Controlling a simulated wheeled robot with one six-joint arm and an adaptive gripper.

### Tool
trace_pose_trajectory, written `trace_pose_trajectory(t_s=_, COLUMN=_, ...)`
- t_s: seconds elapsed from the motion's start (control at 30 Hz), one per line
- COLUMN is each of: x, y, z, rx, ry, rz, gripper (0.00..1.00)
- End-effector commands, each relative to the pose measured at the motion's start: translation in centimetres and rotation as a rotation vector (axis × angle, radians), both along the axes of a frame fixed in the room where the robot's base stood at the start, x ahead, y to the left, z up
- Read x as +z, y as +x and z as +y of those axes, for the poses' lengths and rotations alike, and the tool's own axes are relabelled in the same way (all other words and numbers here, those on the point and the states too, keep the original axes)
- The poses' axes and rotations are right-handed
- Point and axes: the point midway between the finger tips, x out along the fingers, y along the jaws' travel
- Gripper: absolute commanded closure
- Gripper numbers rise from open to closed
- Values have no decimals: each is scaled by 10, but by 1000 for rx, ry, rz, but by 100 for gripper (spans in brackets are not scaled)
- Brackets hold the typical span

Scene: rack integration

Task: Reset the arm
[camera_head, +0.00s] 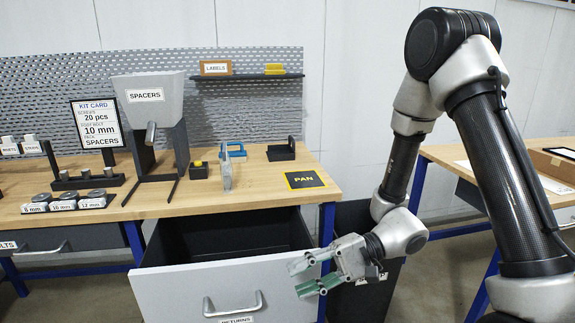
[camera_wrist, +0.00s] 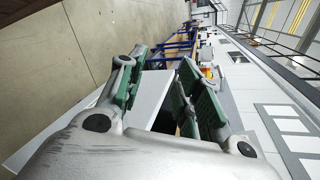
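My gripper (camera_head: 313,274) is in front of the workbench, near the right end of an open drawer (camera_head: 172,298). Its two green-padded fingers stand apart with nothing between them, and it points left. The wrist view also shows my gripper (camera_wrist: 165,95) with its fingers spread and a pale panel beyond them. My arm is bent, rising at the right of the head view and folding down to the gripper. I cannot tell whether a finger touches the drawer.
The workbench top (camera_head: 260,190) holds a spacer hopper (camera_head: 150,100), a kit card (camera_head: 97,123), small blocks and a black PAN mat (camera_head: 304,180). A dark bin (camera_head: 362,285) stands behind my gripper. Another table (camera_head: 440,155) is at the right. Open floor (camera_head: 430,275) lies between.

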Motion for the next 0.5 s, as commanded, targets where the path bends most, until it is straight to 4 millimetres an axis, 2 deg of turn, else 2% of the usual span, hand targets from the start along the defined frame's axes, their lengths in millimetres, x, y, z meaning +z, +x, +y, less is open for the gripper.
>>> trace_pose_trajectory(t_s=0.03, x=18, y=-6, z=-14, rx=45, ry=-35, rz=-42, gripper=65)
trace_pose_trajectory(t_s=0.1, x=34, y=-17, z=-36, rx=109, ry=-102, rz=-84, gripper=65)
trace_pose_trajectory(t_s=0.3, x=69, y=-40, z=-107, rx=221, ry=-354, rz=-237, gripper=65)
trace_pose_trajectory(t_s=0.5, x=98, y=-48, z=-188, rx=219, ry=-668, rz=-423, gripper=65)
